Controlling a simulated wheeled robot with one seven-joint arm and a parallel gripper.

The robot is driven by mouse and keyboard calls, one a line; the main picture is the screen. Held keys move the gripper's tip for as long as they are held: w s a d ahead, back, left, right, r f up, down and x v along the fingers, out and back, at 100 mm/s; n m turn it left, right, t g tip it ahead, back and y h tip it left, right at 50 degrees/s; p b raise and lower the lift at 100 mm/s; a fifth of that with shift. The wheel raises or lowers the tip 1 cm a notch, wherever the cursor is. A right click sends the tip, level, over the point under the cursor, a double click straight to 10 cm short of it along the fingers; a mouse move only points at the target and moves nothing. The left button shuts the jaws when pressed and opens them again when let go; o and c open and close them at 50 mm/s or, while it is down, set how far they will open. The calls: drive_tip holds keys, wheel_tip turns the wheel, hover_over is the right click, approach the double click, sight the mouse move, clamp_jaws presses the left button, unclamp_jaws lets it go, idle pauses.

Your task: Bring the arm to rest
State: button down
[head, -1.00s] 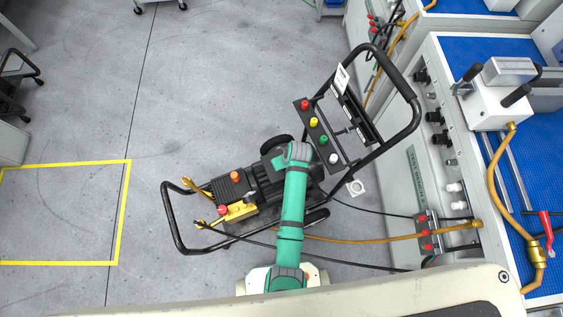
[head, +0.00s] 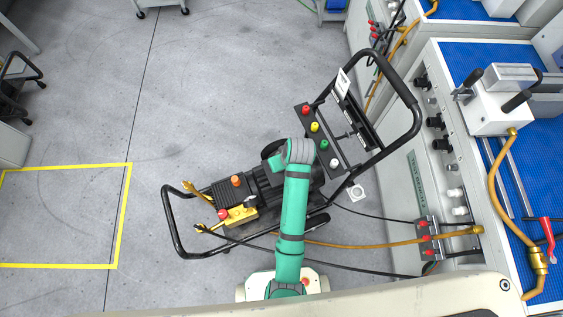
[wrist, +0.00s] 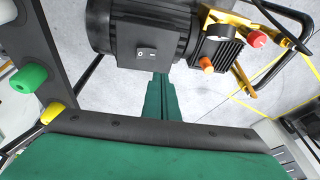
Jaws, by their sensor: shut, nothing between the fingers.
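My green arm (head: 293,215) reaches up from the lower middle of the head view, over the pressure washer (head: 250,188). Its grey joint (head: 297,151) lies at the upper end, and my gripper is hidden below it in this view. In the wrist view my gripper (wrist: 161,76) shows as narrow green fingers, shut together and empty. The fingertips appear just below the washer's dark motor (wrist: 150,30) in the picture. I cannot tell how far apart they are in depth.
The washer's panel has red, yellow, green and white knobs (head: 324,145), with a black handle (head: 410,95) to the right. Hoses run to a workbench (head: 450,160) on the right. A yellow floor outline (head: 122,215) marks clear floor at left.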

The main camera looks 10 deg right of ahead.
drive_tip(key=shift+s+r, duration=0.2)
drive_tip(key=shift+r, duration=0.15)
idle(0.4)
drive_tip(key=s+a+m+t+h, duration=0.25)
drive_tip(key=s+t, duration=0.35)
drive_tip(key=s, duration=0.7)
drive_tip(key=s+a+r+t, duration=0.1)
drive_tip(key=s+r+t, duration=0.2)
drive_tip(key=s+r, duration=0.3)
drive_tip(key=s+r+m+t, duration=0.1)
drive_tip(key=s+r+t, duration=0.2)
drive_tip(key=r, duration=1)
drive_tip(key=v, duration=0.3)
drive_tip(key=shift+s+a, duration=0.35)
drive_tip(key=shift+s, duration=0.1)
drive_tip(key=shift+f+y, duration=0.15)
drive_tip(key=shift+y, duration=0.1)
